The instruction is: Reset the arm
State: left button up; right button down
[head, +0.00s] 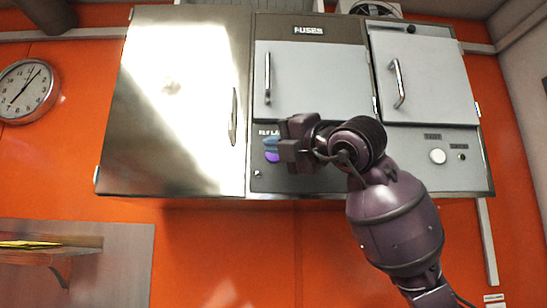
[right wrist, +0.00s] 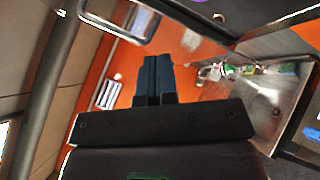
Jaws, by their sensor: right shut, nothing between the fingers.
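My right arm rises from the lower right in the head view. Its gripper (head: 275,144) is in front of the lower middle of a metal wall cabinet, by a label that is partly hidden. A blue and purple patch shows at the fingertips; I cannot tell how much of it is finger and how much is a button behind. In the right wrist view the two dark blue fingers (right wrist: 153,80) lie together with nothing between them. Whether the fingers touch the panel cannot be told. My left gripper is in neither view.
The cabinet has a shiny left door (head: 180,150), a middle door marked FUSES (head: 310,85) and a right door (head: 425,80), with protruding handles. A white round knob (head: 437,156) sits at right. A clock (head: 28,90) and shelf (head: 45,257) are at left. The orange wall below is clear.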

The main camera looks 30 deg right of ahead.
jog(key=shift+s+a, duration=0.2)
jog(key=shift+s, duration=0.1)
dwell(0.4)
